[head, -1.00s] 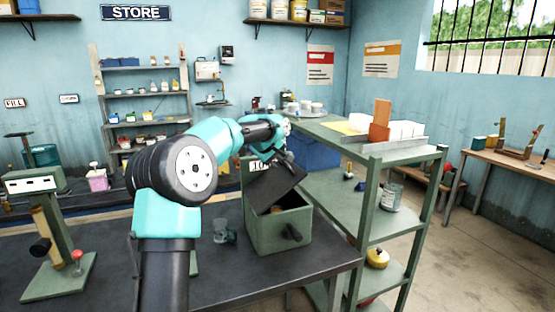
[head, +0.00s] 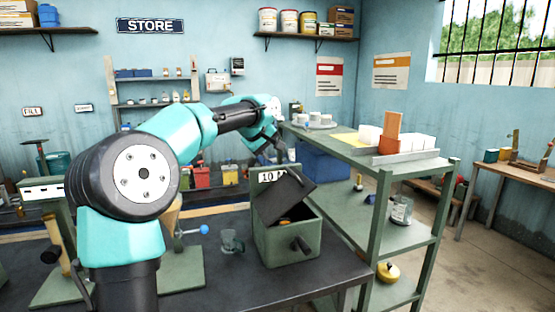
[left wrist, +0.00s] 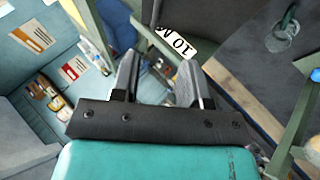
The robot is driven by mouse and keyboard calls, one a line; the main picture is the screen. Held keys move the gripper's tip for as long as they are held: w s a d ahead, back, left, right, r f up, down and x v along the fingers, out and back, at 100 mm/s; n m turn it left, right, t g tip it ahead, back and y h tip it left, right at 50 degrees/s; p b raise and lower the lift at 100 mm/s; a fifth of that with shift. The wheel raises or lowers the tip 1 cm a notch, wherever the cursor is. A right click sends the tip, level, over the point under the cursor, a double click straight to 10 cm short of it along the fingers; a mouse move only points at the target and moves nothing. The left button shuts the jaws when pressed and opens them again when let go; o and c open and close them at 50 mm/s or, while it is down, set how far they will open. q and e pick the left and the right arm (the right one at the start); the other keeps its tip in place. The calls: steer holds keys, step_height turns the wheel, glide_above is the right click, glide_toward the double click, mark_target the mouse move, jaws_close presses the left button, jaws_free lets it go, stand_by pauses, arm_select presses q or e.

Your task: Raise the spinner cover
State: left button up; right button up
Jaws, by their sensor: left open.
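The spinner is a green box (head: 274,245) with a dark crank handle on its front, standing on the dark bench. Its dark flat cover (head: 284,203) is tilted up over the box, and the inside shows at the right. My left gripper (head: 281,150) is above and behind the cover, apart from it as far as I can see. In the left wrist view its two fingers (left wrist: 157,82) are spread with nothing between them. Beyond them is the white "10 M" plate (left wrist: 176,42), which also shows behind the cover in the head view (head: 268,177). My right gripper is not visible.
A clear glass (head: 231,242) stands left of the box. A green shelf unit (head: 378,205) stands close on the right, with white blocks and an orange block on top. A stand with a blue knob (head: 203,229) is at the left. Bare bench lies in front of the box.

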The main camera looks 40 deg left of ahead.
arm_select(q)
steer(key=v, duration=0.4)
stand_by(0.4)
